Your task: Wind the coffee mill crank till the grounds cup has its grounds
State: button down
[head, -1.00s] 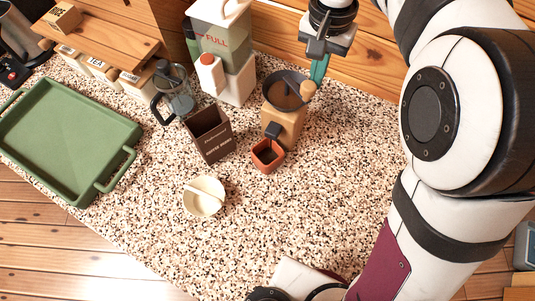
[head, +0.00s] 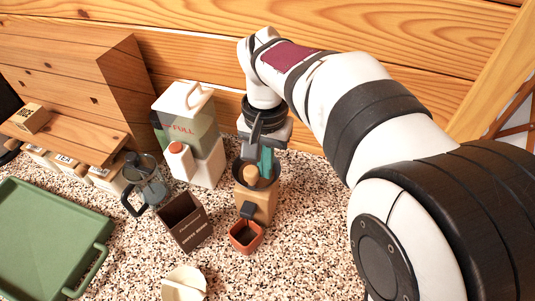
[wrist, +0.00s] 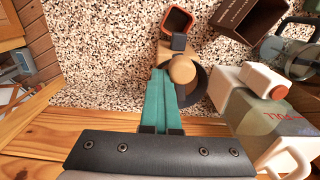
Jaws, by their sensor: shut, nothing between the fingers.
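The wooden coffee mill (head: 262,207) stands upright on the speckled counter, with a dark hopper on top. Its crank's round wooden knob (head: 250,174) is at the hopper's front; the knob also shows in the wrist view (wrist: 182,70). My gripper (head: 266,170), with teal fingers, points down right beside the knob. In the wrist view my gripper (wrist: 160,78) is shut and empty, its tips at the knob's left side; I cannot tell if they touch. The orange-red grounds cup (head: 246,247) sits at the mill's front. Its inside looks dark; I cannot tell grounds from shadow.
A dark brown open box (head: 187,222) stands left of the mill. Behind it are a glass press (head: 148,182) and a white tank marked FULL (head: 205,150). Counter right of the cup is clear.

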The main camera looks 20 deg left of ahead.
jog(key=shift+s+a, duration=0.35)
jog(key=shift+a, duration=0.2)
jog(key=shift+s+a, duration=0.3)
jog(key=shift+a, duration=0.25)
jog(key=w+a, duration=0.4)
jog(key=a, duration=0.3)
jog(key=shift+a, duration=0.25)
jog(key=w, duration=0.3)
jog(key=shift+a, duration=0.15)
